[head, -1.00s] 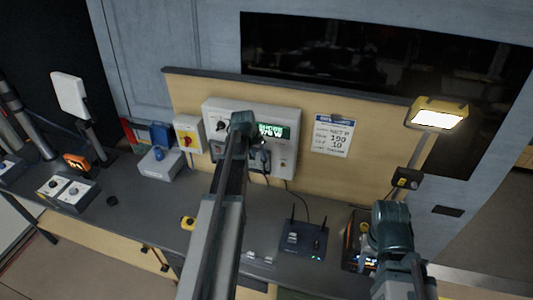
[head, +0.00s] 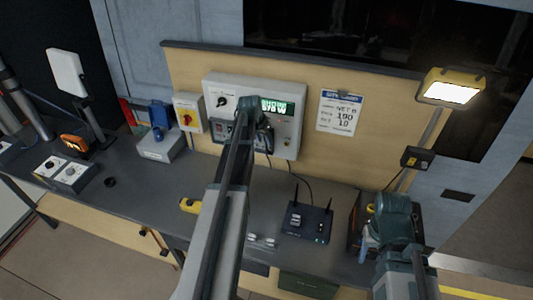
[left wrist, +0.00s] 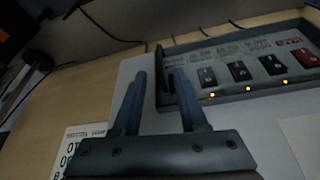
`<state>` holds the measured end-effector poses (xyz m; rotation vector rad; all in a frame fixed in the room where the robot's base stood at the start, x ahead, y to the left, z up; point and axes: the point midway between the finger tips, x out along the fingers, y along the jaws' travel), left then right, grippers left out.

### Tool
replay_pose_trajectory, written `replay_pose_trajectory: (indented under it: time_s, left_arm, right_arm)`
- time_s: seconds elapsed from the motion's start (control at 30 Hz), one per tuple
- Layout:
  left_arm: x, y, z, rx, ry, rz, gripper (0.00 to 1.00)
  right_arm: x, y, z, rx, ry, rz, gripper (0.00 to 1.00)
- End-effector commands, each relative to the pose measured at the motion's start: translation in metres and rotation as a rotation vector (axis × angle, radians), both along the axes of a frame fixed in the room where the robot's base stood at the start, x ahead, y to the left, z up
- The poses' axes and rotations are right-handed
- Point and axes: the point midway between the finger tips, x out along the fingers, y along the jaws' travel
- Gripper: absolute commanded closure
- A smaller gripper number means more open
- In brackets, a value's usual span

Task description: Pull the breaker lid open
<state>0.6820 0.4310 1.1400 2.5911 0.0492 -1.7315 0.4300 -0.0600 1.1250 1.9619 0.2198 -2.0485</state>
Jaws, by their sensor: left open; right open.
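The breaker panel is a pale grey box (head: 288,147) on the wooden backboard, with a green display and a dark breaker strip partly behind my left arm. In the left wrist view the strip (left wrist: 240,94) shows several black switches, a red one and small orange lights inside a dark raised frame. I cannot tell a separate lid or whether it is open. My left gripper (head: 264,140) is in front of the panel; its two fingers (left wrist: 155,95) are apart and empty, beside the frame's end. My right gripper (head: 372,232) is open at the lower right, away from the panel.
A yellow box with a red knob (head: 188,113) and a blue-topped grey box (head: 162,146) are left of the panel. A router (head: 306,222) stands on the dark bench. A lit lamp (head: 450,92) and a paper notice (head: 340,112) are to the right.

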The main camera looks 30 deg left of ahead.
Motion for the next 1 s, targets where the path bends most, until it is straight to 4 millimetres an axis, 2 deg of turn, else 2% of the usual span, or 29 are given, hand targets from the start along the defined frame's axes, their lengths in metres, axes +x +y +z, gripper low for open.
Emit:
replay_pose_trajectory:
  time_s: [0.03, 0.3, 0.43, 0.73, 0.97, 1.0]
  left_arm:
    - [0.005, 0.0, -0.015, 0.0, 0.0, -0.001, 0.58]
    - [0.019, 0.001, -0.049, 0.0, 0.0, -0.001, 0.58]
    - [0.022, 0.001, -0.055, 0.0, 0.0, -0.001, 0.58]
    - [0.022, 0.001, -0.054, 0.0, 0.0, -0.001, 0.58]
    - [0.022, 0.001, -0.054, 0.0, 0.0, 0.0, 0.99]
    - [0.022, 0.001, -0.054, 0.0, 0.0, 0.0, 1.0]
  right_arm:
    - [0.0, 0.0, -0.015, 0.0, 0.0, -0.001, 0.5]
    - [0.0, 0.0, -0.049, -0.001, -0.001, 0.005, 0.5]
    - [0.0, 0.0, -0.055, -0.001, -0.001, 0.007, 0.5]
    - [0.0, 0.0, -0.054, -0.001, -0.001, 0.008, 0.5]
    - [0.0, 0.0, -0.054, -0.001, -0.001, 0.008, 0.5]
    - [0.0, 0.0, -0.054, -0.001, -0.001, 0.008, 0.5]
